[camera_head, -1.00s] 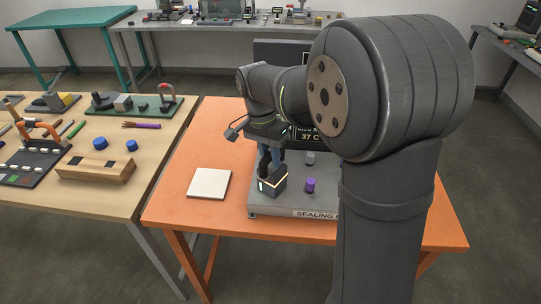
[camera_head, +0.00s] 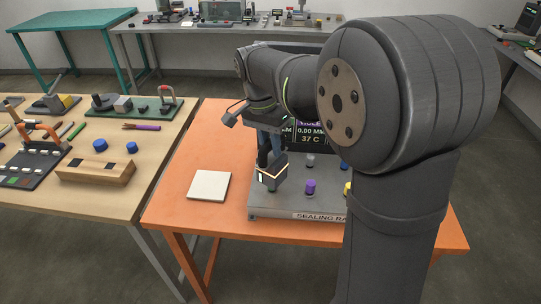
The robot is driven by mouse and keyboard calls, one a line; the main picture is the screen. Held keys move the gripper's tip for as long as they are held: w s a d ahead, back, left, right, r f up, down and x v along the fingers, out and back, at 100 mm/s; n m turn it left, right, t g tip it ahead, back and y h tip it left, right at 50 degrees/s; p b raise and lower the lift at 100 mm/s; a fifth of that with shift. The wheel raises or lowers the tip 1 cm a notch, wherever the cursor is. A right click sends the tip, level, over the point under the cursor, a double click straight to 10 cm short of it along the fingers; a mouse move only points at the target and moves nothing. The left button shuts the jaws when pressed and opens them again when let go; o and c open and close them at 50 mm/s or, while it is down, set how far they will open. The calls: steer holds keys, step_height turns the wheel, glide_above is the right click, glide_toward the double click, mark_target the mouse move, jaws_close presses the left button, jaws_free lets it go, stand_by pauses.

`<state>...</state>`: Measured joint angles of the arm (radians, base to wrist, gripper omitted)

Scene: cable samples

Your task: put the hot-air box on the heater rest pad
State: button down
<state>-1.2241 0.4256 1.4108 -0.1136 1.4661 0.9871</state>
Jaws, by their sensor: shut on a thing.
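The hot-air box (camera_head: 272,178) is a small dark box with a lit, glowing slot. My gripper (camera_head: 270,162) is shut on it from above and holds it over the left part of the grey sealing station (camera_head: 300,208). From this angle I cannot tell how far the box is above the station. A flat white square pad (camera_head: 209,185), likely the heater rest pad, lies bare on the orange table, left of the station and apart from the box.
A purple knob (camera_head: 310,187), a grey knob (camera_head: 310,161) and a yellow knob (camera_head: 347,188) stand on the station near the box. A screen (camera_head: 310,135) stands behind. The orange table (camera_head: 185,218) is clear around the pad. A wooden bench (camera_head: 60,195) with tools is at left.

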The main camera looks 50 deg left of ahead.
steer(key=shift+r, duration=1.5)
